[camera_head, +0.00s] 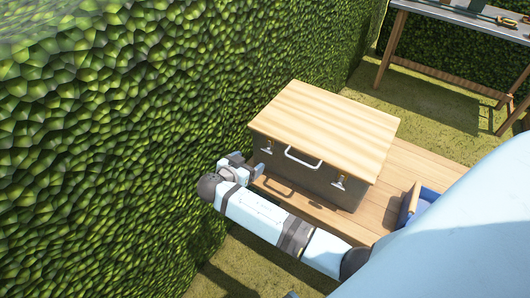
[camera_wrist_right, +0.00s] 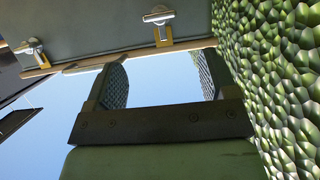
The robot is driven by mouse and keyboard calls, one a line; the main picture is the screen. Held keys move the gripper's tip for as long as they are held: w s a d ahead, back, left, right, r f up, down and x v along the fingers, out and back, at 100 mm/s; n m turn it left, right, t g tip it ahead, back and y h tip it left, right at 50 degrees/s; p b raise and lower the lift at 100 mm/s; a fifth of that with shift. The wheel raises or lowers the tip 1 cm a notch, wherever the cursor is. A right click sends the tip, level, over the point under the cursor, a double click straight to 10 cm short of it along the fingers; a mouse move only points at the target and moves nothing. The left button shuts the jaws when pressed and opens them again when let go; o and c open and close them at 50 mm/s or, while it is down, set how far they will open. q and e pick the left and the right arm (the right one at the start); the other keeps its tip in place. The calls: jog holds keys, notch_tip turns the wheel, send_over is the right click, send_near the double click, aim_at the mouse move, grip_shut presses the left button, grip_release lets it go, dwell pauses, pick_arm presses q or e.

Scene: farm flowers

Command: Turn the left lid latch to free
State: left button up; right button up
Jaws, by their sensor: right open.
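A dark chest (camera_head: 310,182) with a pale wooden lid (camera_head: 325,122) stands on a wooden platform. Its front carries a handle (camera_head: 303,157) between two metal latches, the left latch (camera_head: 266,148) and the right latch (camera_head: 339,181). My right gripper (camera_head: 256,166) is just in front of the chest's left end, slightly below the left latch. In the wrist view the right gripper (camera_wrist_right: 162,72) is open with nothing between its fingers. There the left latch (camera_wrist_right: 160,18) lies beyond the fingertips, apart from them, and the right latch (camera_wrist_right: 31,48) is farther left. My left gripper is out of view.
A tall green hedge (camera_head: 120,120) runs close along the left of the chest. Bare wooden platform (camera_head: 408,160) lies to the right, with a blue object (camera_head: 427,200) on it. A table (camera_head: 455,14) holding tools stands at the back right.

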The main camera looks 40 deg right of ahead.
aim_at(266, 152)
jog(key=x, duration=1)
jog(key=shift+w+d+f, duration=0.2)
jog(key=shift+d+f, duration=0.05)
jog(key=shift+d, duration=0.05)
jog(key=c, duration=0.9)
